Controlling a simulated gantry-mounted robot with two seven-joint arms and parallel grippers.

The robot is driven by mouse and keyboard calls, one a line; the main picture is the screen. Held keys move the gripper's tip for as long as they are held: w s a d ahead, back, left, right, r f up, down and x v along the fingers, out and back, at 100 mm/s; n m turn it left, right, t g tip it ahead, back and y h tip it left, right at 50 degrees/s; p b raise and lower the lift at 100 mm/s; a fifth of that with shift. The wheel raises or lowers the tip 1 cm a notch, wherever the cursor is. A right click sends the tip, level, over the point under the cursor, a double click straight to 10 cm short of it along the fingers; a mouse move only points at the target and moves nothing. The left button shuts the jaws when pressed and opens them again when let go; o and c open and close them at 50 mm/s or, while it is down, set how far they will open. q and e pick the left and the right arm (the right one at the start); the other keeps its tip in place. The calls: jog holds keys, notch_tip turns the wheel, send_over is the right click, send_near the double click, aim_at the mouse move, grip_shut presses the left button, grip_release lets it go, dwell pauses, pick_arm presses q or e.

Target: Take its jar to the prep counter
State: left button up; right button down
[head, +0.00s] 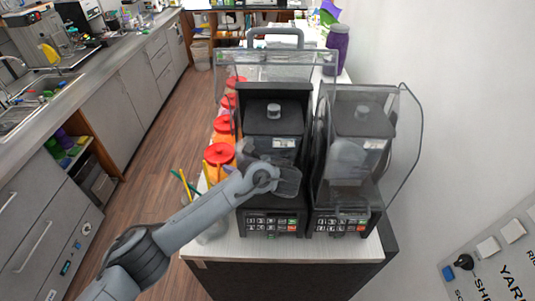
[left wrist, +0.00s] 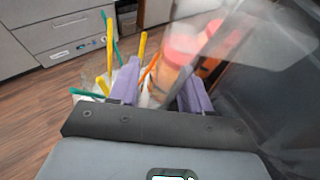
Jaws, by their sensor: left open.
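Two black blenders stand side by side on a white-topped stand. The left blender (head: 273,125) has its clear cover (head: 228,64) swung up and back; its dark jar and lid show. The right blender (head: 357,125) sits behind its clear cover (head: 405,150). My left gripper (head: 287,181) is at the front of the left blender, partly overlapping it in the head view; I cannot tell whether it touches. In the left wrist view its purple fingers (left wrist: 160,92) are apart with nothing gripped between them. My right gripper is not in view.
Red-capped bottles (head: 219,153) line the stand's left edge, with a container of coloured straws (left wrist: 108,70) in front. A purple container (head: 337,45) stands behind. A long grey counter (head: 105,65) with a sink runs along the left, across open wooden floor (head: 150,175).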

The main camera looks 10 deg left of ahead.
pick_arm(q)
grip_shut()
dwell(1.4)
